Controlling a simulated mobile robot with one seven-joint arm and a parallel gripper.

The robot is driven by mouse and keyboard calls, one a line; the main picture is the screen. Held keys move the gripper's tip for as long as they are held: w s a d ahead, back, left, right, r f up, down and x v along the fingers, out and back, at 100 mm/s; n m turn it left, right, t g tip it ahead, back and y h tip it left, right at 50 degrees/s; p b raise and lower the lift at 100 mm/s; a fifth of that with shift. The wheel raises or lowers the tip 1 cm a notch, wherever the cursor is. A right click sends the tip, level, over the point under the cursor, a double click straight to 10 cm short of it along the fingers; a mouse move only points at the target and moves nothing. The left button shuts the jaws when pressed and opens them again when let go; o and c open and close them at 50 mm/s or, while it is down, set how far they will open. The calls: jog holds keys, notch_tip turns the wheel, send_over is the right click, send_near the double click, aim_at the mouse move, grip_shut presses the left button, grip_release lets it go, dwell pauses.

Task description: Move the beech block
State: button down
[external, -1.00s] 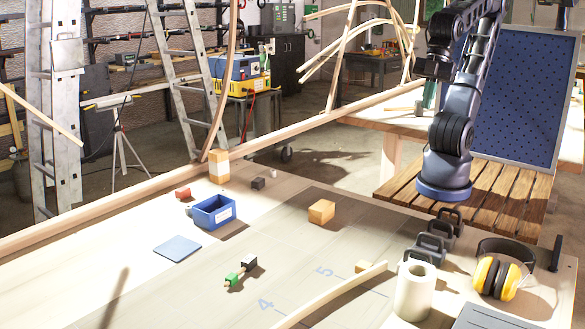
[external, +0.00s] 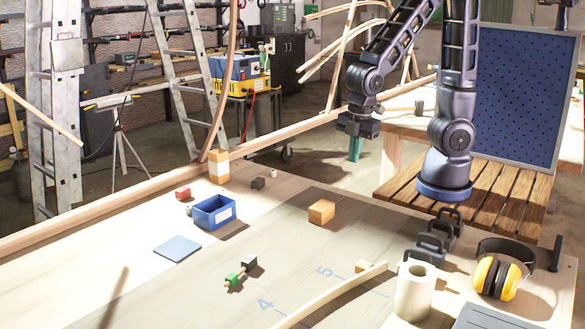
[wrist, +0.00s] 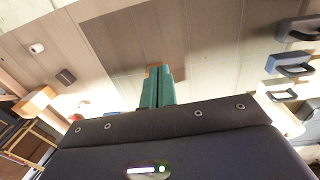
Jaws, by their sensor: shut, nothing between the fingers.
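The beech block (external: 321,212), a plain light-orange wooden block, lies on the workbench at the edge of the darker grey area in the external view. My gripper (external: 355,153) is up in the air behind and to the right of it, with teal fingers pointing down. In the wrist view the two teal fingers (wrist: 157,78) are together with nothing between them. An orange-brown block (wrist: 153,69), apparently the beech block, shows just past their tips, mostly hidden by them.
A blue bin (external: 213,212) and a labelled upright wooden block (external: 218,166) stand to the left. Black clamps (external: 432,246), a white roll (external: 414,290) and yellow earmuffs (external: 497,278) line the right. A bent lath (external: 335,292) lies in front. The bench around the beech block is clear.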

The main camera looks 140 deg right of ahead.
aim_at(289, 243)
jog(key=shift+y, duration=0.5)
jog(key=d+f, duration=0.1)
jog(key=f, duration=0.3)
jog(key=d+f, duration=0.1)
jog(key=f, duration=0.4)
jog(key=w+d+f, duration=0.1)
jog(key=f, duration=0.4)
jog(key=shift+d+f, duration=0.2)
jog(key=shift+d, duration=0.2)
jog(key=w, duration=0.3)
jog(key=shift+w, duration=0.45)
jog(key=w, duration=2)
jog(key=shift+w, duration=0.25)
jog(key=shift+s, duration=0.15)
